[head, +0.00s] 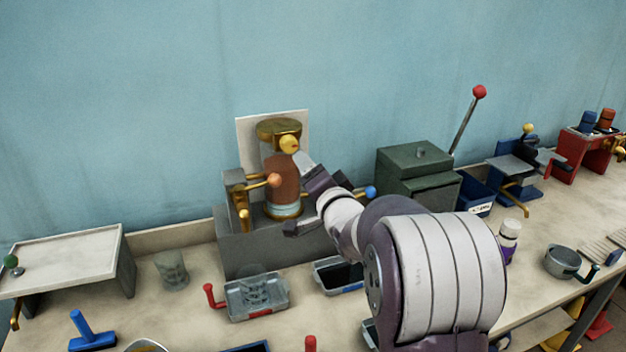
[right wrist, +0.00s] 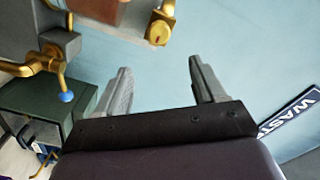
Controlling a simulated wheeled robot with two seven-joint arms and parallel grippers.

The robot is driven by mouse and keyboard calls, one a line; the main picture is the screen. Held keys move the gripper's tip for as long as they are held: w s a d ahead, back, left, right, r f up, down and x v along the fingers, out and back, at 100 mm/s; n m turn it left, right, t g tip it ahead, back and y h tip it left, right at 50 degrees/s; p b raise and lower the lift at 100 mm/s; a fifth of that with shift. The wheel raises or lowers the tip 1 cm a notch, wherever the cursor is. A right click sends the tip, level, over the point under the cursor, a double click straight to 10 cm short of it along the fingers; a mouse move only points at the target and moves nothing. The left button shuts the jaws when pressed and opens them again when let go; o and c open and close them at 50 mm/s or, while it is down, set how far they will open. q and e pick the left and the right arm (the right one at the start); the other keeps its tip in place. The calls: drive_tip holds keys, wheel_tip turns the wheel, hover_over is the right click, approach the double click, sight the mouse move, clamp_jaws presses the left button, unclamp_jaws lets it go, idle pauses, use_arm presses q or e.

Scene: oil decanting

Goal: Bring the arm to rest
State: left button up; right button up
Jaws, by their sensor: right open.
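My right arm reaches in from the lower right of the head view. Its gripper (head: 304,163) is in front of the oil dispenser, beside the yellow knob (head: 289,145). In the right wrist view the two grey fingers of the gripper (right wrist: 158,70) stand apart with nothing between them. The dispenser's amber cylinder (head: 281,178) has a brass top and stands on a grey base (head: 240,252); my arm hides part of its right side. I cannot tell from the head view whether a finger touches the dispenser. My left gripper is not in view.
Brass taps with an orange knob (head: 275,180) and a blue knob (head: 371,192) flank the dispenser. A green box (head: 414,160) stands to the right. A clear beaker (head: 172,269) and a grey tray with a red handle (head: 257,297) are in front. A pot (head: 562,262) stands far right.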

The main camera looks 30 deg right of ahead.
drive_tip(key=shift+s, duration=0.1)
idle(0.4)
drive_tip(key=s+a+f+n+g+y, duration=0.1)
drive_tip(key=s+a+f+n+g, duration=0.15)
drive_tip(key=s+f+g, duration=0.4)
drive_tip(key=s+a+f+n+g, duration=0.1)
drive_tip(key=s+f+n+g, duration=0.2)
drive_tip(key=f, duration=0.7)
drive_tip(key=s+a+f+n+g+y, duration=0.1)
drive_tip(key=s+a+f+n+g, duration=0.2)
drive_tip(key=s+a, duration=0.3)
drive_tip(key=s+a+f+n+g+y, duration=0.2)
drive_tip(key=s+a+n, duration=0.4)
drive_tip(key=a, duration=0.3)
wheel_tip(320, 180, down, 2)
drive_tip(key=shift+a+f+g, duration=0.15)
drive_tip(key=shift+a+g, duration=0.25)
drive_tip(key=shift+g, duration=0.35)
drive_tip(key=shift+s, duration=0.1)
